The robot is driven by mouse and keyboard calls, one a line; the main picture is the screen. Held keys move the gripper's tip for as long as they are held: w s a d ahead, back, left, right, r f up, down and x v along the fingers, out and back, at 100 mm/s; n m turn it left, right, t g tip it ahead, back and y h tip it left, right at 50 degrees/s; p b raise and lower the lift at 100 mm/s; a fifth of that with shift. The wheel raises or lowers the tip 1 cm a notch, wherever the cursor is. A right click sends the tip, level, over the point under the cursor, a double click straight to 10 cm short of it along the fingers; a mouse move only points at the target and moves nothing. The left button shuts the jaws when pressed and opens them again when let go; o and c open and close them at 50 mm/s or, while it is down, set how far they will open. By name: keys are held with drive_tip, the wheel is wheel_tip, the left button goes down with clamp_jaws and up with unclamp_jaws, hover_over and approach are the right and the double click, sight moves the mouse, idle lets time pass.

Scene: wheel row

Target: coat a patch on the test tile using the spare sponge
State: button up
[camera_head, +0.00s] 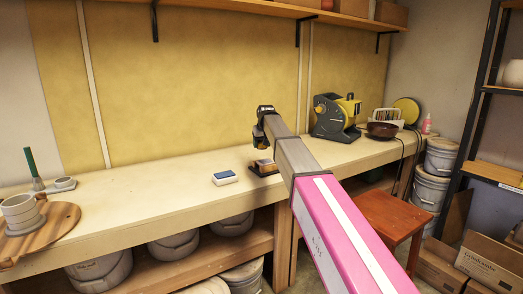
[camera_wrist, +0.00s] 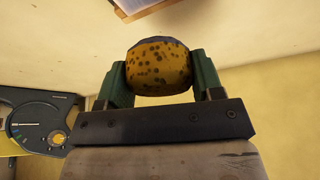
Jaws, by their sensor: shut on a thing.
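My gripper (camera_wrist: 158,78) is shut on a rounded yellow sponge (camera_wrist: 158,68) with dark spots and a dark upper edge. The sponge sits between the two green fingers in the wrist view. In the head view my gripper (camera_head: 260,138) is above the bench, and the sponge cannot be made out clearly there. A small dark stand with an orange-brown and pale piece (camera_head: 263,167) is on the bench below the gripper; I cannot tell if it is the test tile. A pale slab with a wooden edge (camera_wrist: 142,10) shows beyond the sponge in the wrist view, apart from it.
A blue-and-white block (camera_head: 225,178) lies on the workbench (camera_head: 140,196). A round wooden board (camera_head: 62,222) with pale pots is at the left. An orange stool (camera_head: 388,212) is in front.

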drive_tip(key=shift+r, duration=1.2)
